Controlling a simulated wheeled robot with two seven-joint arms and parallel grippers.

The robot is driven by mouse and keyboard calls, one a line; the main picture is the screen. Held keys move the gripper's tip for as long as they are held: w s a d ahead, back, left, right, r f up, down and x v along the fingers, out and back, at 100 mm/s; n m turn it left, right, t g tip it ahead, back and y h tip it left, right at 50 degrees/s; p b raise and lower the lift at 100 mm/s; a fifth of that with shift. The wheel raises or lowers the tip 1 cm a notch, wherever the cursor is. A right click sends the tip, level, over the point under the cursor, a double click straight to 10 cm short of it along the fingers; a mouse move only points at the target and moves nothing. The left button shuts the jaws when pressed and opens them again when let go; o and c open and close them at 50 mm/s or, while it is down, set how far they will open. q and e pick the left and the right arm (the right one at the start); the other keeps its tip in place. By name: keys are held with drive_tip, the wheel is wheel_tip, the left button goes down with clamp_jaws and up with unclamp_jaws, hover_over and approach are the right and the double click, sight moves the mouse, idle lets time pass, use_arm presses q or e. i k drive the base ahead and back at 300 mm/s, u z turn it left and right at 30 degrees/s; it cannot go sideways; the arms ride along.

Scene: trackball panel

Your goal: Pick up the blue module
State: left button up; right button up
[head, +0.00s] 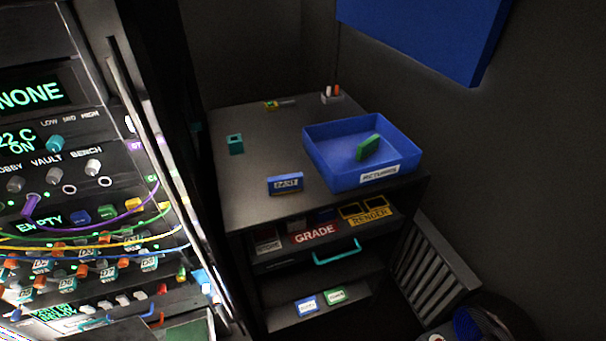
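A small blue module (285,184) with a pale label on its front stands on the dark cabinet top (258,150), near the front edge and left of the blue tray. Another small blue piece (306,304) with a white label lies on the low shelf, beside a green one (336,295); I cannot tell if it is the same kind of module. No gripper of mine can be made out in the head view.
The blue tray (318,161) at the right holds a green module (368,147). A teal block (235,144) stands at the left. A teal handle (337,252) sticks out below. A lit panel with cables (90,220) rises at the left. The cabinet top's middle is clear.

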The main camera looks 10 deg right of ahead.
sight(282, 184)
drive_tip(key=u, duration=1.45)
drive_tip(key=k, duration=0.65)
drive_tip(key=z, duration=1.15)
